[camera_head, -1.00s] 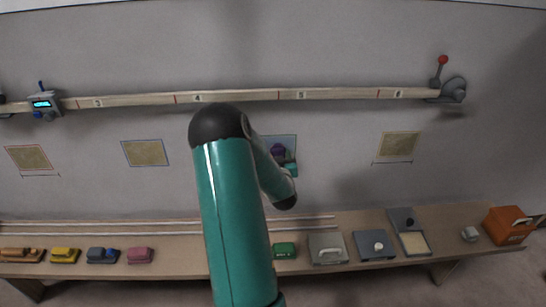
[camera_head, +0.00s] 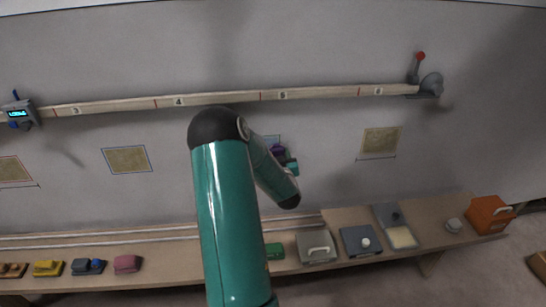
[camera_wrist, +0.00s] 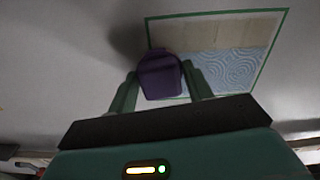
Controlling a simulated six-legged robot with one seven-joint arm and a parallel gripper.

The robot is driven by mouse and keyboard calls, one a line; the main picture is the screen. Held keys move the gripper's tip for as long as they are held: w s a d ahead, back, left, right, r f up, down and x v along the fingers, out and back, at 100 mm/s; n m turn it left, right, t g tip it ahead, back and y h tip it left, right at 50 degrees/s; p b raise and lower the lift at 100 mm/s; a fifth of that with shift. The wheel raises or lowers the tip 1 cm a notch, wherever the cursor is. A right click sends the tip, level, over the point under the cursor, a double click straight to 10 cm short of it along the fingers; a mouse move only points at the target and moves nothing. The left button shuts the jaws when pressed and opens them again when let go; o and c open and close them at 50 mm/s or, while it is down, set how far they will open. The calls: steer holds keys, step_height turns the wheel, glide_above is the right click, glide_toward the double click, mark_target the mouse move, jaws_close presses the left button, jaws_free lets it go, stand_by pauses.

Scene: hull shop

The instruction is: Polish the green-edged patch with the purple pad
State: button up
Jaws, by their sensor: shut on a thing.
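The green-edged patch (camera_wrist: 228,62) is on the wall in the wrist view. It has a plain tan strip along the top and a pale blue, swirl-marked area below. The purple pad (camera_wrist: 160,77) is between the two green fingers of my gripper (camera_wrist: 160,70), which is shut on it. The pad overlaps the patch's lower left corner in that view; I cannot tell whether it touches the surface.
A numbered rail (camera_head: 220,98) runs along the wall above, with a red-knobbed lever (camera_head: 420,57) at its right end. Other tan patches (camera_head: 127,160) (camera_head: 380,142) flank mine. The bench (camera_head: 180,266) below holds coloured blocks, grey boxes and an orange case (camera_head: 490,214).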

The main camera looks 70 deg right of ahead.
steer(key=shift+s+d, duration=0.15)
steer(key=shift+s, duration=0.15)
steer(key=shift+f, duration=1.05)
steer(key=w+a, duration=0.3)
steer(key=w, duration=0.3)
steer(key=w+a, duration=0.3)
steer(key=w, duration=0.4)
steer(key=shift+w+a, duration=0.2)
steer(key=shift+a, duration=0.15)
steer(key=shift+r, duration=0.1)
steer(key=shift+o, duration=0.7)
steer(key=shift+c, duration=0.7)
steer(key=shift+s, duration=0.1)
steer(key=shift+a, duration=0.1)
